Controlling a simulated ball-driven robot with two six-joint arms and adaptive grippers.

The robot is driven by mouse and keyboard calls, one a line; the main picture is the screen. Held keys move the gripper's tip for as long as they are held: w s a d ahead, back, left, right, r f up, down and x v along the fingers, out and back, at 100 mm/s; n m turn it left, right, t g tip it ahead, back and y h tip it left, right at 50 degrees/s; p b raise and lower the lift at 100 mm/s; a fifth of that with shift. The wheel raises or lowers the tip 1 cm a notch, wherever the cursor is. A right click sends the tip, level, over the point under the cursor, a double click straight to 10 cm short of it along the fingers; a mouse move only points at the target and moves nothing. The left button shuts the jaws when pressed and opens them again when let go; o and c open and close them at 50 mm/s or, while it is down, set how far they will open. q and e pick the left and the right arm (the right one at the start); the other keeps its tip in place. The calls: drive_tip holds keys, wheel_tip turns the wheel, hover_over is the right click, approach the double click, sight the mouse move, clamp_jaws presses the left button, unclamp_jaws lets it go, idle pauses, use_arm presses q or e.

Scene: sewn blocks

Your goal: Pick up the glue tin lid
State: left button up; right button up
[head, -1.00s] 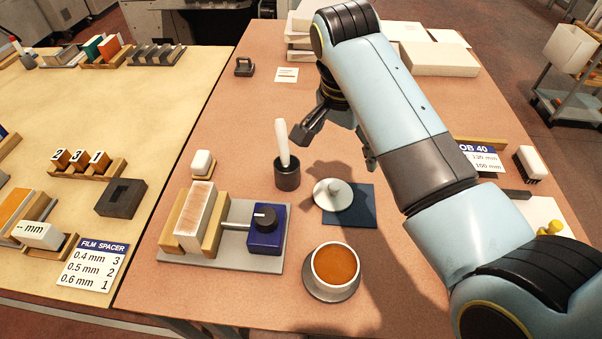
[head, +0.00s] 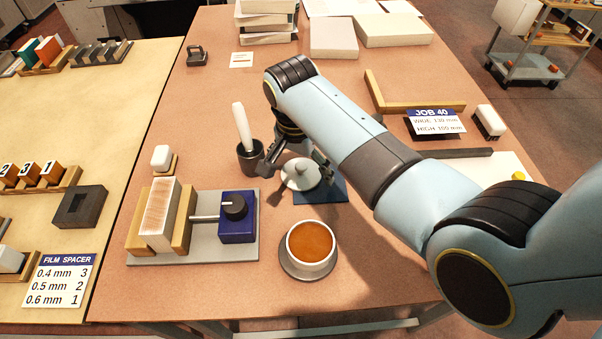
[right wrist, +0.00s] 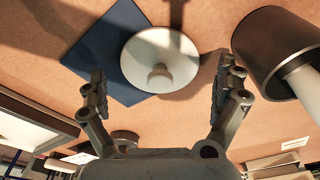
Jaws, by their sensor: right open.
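The glue tin lid (head: 299,175) is a pale round disc with a small knob on top. It lies on a dark blue square mat (head: 325,192). In the right wrist view the lid (right wrist: 160,52) shows between the two fingers, knob towards the camera. My right gripper (head: 298,168) is open above the lid, its fingers on either side; the same gripper (right wrist: 160,92) shows empty in the right wrist view. The open tin of amber glue (head: 311,243) stands on a grey round base in front of the lid. My left gripper is not in view.
A dark cup with a white-handled tool (head: 250,156) stands close left of my right gripper. A block clamp with a blue box (head: 238,218) lies front left. Stacked boards (head: 266,20) are at the back. The tabletop (head: 380,275) right of the glue tin is clear.

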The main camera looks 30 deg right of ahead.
drive_tip(key=shift+s+r, duration=0.1)
drive_tip(key=c, duration=1.3)
drive_tip(key=shift+s, duration=0.2)
drive_tip(key=c, duration=0.7)
clamp_jaws()
